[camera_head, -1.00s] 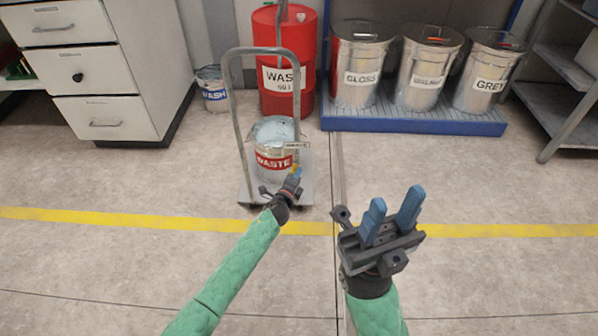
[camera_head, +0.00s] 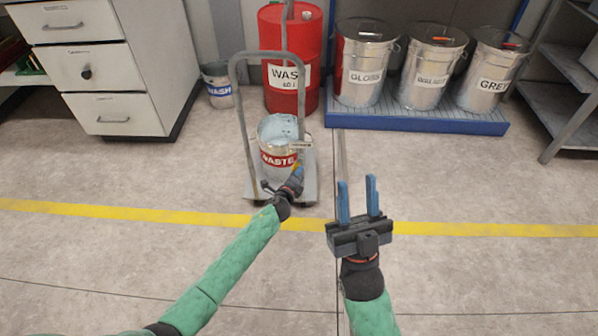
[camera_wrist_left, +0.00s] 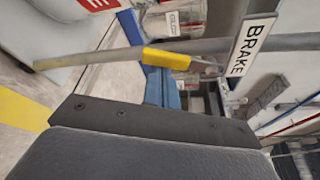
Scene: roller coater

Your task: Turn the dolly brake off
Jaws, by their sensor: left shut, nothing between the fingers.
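In the left wrist view the brake lever with a yellow grip (camera_wrist_left: 168,59) crosses the picture beside a white BRAKE sign (camera_wrist_left: 248,48). My left gripper (camera_head: 298,176) is at the dolly's right side, by the yellow grip. Its blue fingers (camera_wrist_left: 165,90) are shut and empty, just below the grip in the wrist view; contact cannot be told. My right gripper (camera_head: 358,199) is open and empty, in front of the dolly to the right.
A red drum (camera_head: 285,88) and a WASH pail (camera_head: 217,88) stand behind the dolly. Several labelled cans stand on a blue pallet (camera_head: 420,118) at the back right. A drawer cabinet (camera_head: 105,75) is at left, shelving (camera_head: 570,85) at right. The floor around the dolly is clear.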

